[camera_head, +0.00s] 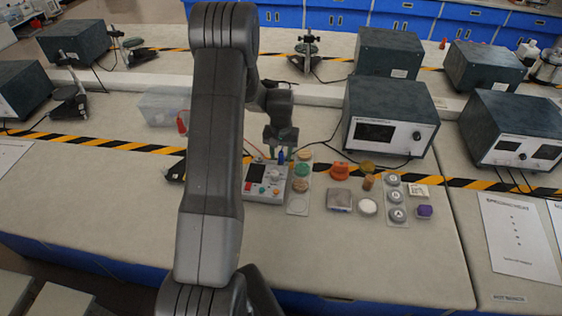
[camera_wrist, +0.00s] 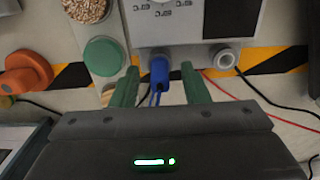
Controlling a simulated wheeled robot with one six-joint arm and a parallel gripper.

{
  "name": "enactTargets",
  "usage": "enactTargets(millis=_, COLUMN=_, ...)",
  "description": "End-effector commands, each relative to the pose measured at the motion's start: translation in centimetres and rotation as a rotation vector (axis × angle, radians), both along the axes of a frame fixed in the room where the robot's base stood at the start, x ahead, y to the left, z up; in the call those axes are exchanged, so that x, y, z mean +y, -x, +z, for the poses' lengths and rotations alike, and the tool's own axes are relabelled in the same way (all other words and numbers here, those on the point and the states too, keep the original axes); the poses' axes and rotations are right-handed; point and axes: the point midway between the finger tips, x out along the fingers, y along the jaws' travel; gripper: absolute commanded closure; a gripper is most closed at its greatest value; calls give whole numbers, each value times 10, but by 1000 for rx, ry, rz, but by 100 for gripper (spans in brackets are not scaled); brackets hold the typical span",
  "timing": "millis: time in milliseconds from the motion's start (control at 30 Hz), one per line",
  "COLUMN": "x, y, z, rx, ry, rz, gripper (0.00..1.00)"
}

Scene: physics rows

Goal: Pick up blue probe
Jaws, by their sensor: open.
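The blue probe (camera_wrist: 159,74) sits at the edge of a pale meter box (camera_wrist: 195,28), with blue wires trailing from it. In the head view the probe (camera_head: 281,157) is a small blue spot at the far edge of the meter box (camera_head: 264,192). My gripper (camera_wrist: 162,80) has its two green fingers apart, one on each side of the probe. Gaps show between the probe and both fingers. In the head view my gripper (camera_head: 281,148) points down at the probe, and my arm hides part of the bench.
A sample strip with a green disc (camera_wrist: 103,57) lies beside the meter. An orange piece (camera_head: 340,170) and several small samples lie to the right. A white ringed socket (camera_wrist: 222,57) and a red wire are near the right finger. A large instrument (camera_head: 391,117) stands behind.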

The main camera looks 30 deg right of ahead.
Motion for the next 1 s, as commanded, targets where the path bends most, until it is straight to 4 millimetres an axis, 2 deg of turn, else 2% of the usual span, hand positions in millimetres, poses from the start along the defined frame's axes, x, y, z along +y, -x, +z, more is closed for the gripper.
enactTargets(millis=33, x=0, y=0, z=-5, rx=0, ry=0, rz=0, gripper=59)
enactTargets(millis=233, x=0, y=0, z=-4, rx=-1, ry=1, rz=0, gripper=59)
enactTargets(millis=400, x=0, y=0, z=-4, rx=-1, ry=1, rz=0, gripper=92)
enactTargets(millis=467, x=0, y=0, z=-4, rx=-1, ry=1, rz=0, gripper=100)
enactTargets(millis=767, x=0, y=0, z=0, rx=-2, ry=1, rz=0, gripper=100)
enactTargets(millis=867, x=-1, y=-1, z=12, rx=-3, ry=3, rz=0, gripper=100)
enactTargets(millis=1000, x=-1, y=-1, z=41, rx=-3, ry=3, rz=0, gripper=100)
